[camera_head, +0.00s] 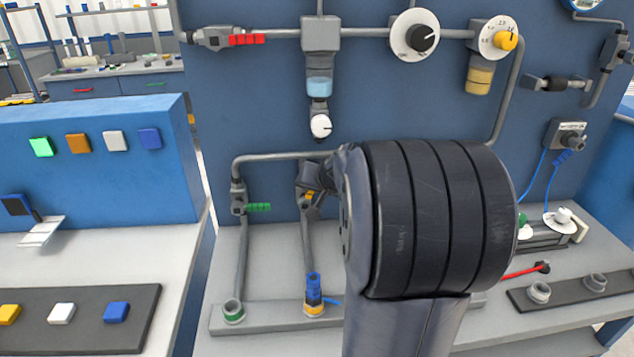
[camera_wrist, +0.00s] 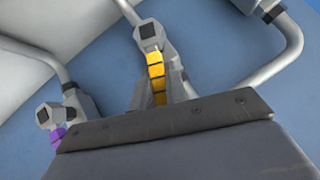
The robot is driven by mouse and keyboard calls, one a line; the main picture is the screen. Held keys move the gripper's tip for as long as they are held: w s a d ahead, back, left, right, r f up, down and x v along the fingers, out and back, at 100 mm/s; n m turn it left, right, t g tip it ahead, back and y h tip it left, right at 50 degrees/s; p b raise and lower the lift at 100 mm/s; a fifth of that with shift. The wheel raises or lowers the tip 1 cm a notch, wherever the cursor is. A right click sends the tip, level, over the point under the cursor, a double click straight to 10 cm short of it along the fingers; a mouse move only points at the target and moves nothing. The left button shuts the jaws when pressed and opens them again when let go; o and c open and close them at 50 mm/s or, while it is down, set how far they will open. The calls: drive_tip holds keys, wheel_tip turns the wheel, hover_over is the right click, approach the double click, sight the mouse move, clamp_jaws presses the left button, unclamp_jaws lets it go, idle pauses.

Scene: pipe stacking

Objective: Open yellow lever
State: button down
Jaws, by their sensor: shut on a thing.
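The yellow lever (camera_head: 309,196) sits on a grey valve of a vertical pipe, on the blue panel. In the head view only a small part of it shows beside my gripper (camera_head: 314,203). In the wrist view the segmented yellow lever (camera_wrist: 155,72) lies between the grey fingers of my gripper (camera_wrist: 160,88), which are shut on it. The valve body (camera_wrist: 149,32) shows just beyond the fingertips. My dark wrist hides the panel to the right of the lever in the head view.
A green lever (camera_head: 258,207) is on the pipe to the left. A purple lever (camera_wrist: 57,138) shows in the wrist view near another valve. A red lever (camera_head: 247,39) is higher up. A blue fitting (camera_head: 313,288) stands below on the bench.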

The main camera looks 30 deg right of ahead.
drive_tip(key=shift+a+n+g+h+p, duration=0.3)
drive_tip(key=shift+g+h+p, duration=0.1)
drive_tip(key=shift+p, duration=1.05)
drive_tip(key=p, duration=0.3)
drive_tip(key=shift+w+a+h, duration=0.1)
drive_tip(key=shift+a+h, duration=0.1)
drive_tip(key=shift+h, duration=0.1)
drive_tip(key=p, duration=0.3)
drive_tip(key=shift+w+a+r+n+h, duration=0.15)
drive_tip(key=shift+a+r+n+h, duration=0.05)
drive_tip(key=shift+r+n+h, duration=0.1)
drive_tip(key=p, duration=0.4)
drive_tip(key=shift+w+a+r+g+p, duration=0.15)
drive_tip(key=shift+a+g+p, duration=0.05)
drive_tip(key=shift+g+p, duration=0.1)
drive_tip(key=p, duration=0.3)
drive_tip(key=shift+w+a+n+h, duration=0.1)
drive_tip(key=shift+n+h, duration=0.2)
drive_tip(key=shift+f+p, duration=0.3)
drive_tip(key=shift+p, duration=0.8)
drive_tip(key=c, duration=1.5)
unclamp_jaws()
drive_tip(key=shift+o, duration=0.3)
